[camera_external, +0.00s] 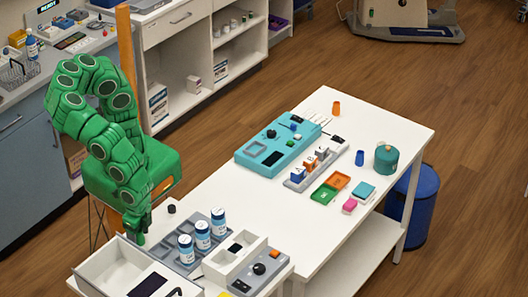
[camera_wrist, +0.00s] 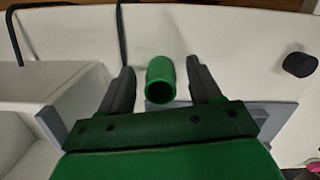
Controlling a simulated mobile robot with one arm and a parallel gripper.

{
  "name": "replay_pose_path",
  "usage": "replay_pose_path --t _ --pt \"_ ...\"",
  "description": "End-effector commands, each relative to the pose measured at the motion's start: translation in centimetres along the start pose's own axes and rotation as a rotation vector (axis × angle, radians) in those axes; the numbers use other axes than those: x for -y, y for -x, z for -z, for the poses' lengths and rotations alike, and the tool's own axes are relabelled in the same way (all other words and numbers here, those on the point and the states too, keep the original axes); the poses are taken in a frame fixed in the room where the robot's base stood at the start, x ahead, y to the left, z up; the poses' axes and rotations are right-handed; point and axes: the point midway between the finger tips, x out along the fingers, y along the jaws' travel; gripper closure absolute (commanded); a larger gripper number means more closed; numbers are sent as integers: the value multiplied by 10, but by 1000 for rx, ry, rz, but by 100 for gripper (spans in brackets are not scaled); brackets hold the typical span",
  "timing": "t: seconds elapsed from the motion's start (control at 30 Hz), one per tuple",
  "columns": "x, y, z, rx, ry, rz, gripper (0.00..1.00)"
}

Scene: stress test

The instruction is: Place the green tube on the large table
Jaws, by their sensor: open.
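The green tube (camera_wrist: 160,80) is between the two dark fingers of my gripper (camera_wrist: 160,88) in the wrist view. Its hollow end faces the camera. A gap shows on each side of it, so the fingers are open around it without gripping. In the external view my gripper (camera_external: 138,236) is low, beside the white box at the front left; the tube is hard to tell from my green arm there. The large white table (camera_external: 300,222) extends from the front left to the back right.
An open white box (camera_external: 97,268) and a grey rack with several blue-and-white bottles (camera_external: 203,236) are close to my gripper. A dark cap (camera_external: 172,209) lies behind the rack. A teal device (camera_external: 277,146) and small coloured items occupy the table's far half. Its middle is clear.

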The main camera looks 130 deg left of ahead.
Motion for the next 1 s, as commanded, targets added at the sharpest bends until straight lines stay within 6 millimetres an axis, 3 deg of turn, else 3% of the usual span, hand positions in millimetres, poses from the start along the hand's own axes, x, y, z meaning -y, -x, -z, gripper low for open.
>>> replay_pose_path --t 0.37,0.77,1.0 --pt "0 -7 0 -2 1 0 37" --pt "0 -7 0 -2 1 0 98" --pt "0 -6 0 -3 1 -1 99"
